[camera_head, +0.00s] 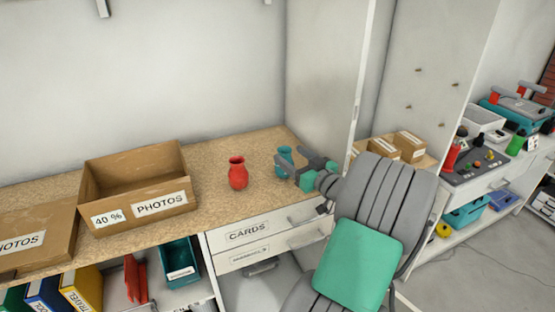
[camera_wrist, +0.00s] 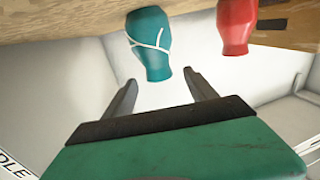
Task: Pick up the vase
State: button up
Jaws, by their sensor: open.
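Two vases stand on the wooden counter: a red vase (camera_head: 237,173) and a teal vase (camera_head: 284,158) to its right, nearer the cabinet side. The task does not say which vase is meant. My gripper (camera_head: 294,170) is at the right end of the counter, beside the teal vase and partly covering it. In the wrist view my gripper (camera_wrist: 160,82) is open and empty. The teal vase (camera_wrist: 148,45), with a pale line pattern, lies just ahead of and roughly between the fingertips. The red vase (camera_wrist: 237,25) is off to the right there.
An open cardboard box (camera_head: 140,200) marked PHOTOS stands left of the red vase. A tall white cabinet panel (camera_head: 325,75) rises right behind my gripper. Drawers (camera_head: 265,243) labelled CARDS lie below the counter. The counter between box and red vase is clear.

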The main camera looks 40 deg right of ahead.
aim_at(280, 148)
jog(key=w, duration=0.2)
jog(key=w+p, duration=0.1)
jog(key=w, duration=0.1)
jog(key=w+p, duration=0.1)
jog(key=w, duration=0.2)
jog(key=shift+d+f, duration=0.15)
jog(key=shift+d, duration=0.2)
jog(key=shift+c, duration=0.6)
grip_shut()
